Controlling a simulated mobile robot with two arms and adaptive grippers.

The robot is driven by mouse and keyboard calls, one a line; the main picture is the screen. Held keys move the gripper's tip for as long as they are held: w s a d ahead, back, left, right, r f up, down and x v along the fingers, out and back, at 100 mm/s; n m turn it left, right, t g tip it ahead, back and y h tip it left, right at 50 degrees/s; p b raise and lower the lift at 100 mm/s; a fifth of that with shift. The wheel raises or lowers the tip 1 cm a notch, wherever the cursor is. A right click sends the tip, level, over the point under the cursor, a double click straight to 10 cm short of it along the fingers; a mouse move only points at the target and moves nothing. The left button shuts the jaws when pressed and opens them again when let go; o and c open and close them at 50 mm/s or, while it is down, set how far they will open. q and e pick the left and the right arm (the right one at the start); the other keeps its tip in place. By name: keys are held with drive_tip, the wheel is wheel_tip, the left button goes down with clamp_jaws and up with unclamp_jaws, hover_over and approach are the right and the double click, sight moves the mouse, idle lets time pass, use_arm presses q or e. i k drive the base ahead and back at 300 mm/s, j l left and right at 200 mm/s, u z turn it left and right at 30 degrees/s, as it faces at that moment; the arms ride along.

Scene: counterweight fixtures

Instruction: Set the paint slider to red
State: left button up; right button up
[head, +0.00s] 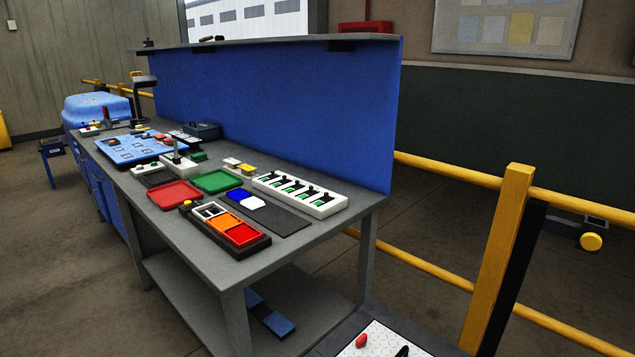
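A black fixture (262,243) lies near the front right corner of the grey workbench (180,222). I cannot tell for sure whether this is the paint slider, and no label is readable. A white panel (322,209) with several black levers and green marks stands behind it, near the blue back panel. Neither of my grippers is in view.
A red tray (174,194), a green tray (217,181) and a dark mat (283,222) with a blue and white piece (246,199) lie nearby. A blue board (128,149) and a lamp (145,82) are farther left. Yellow railings (505,250) stand right of the bench.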

sight(327, 197)
drive_tip(key=i+j+z, duration=0.8)
drive_tip(key=j+z, duration=0.2)
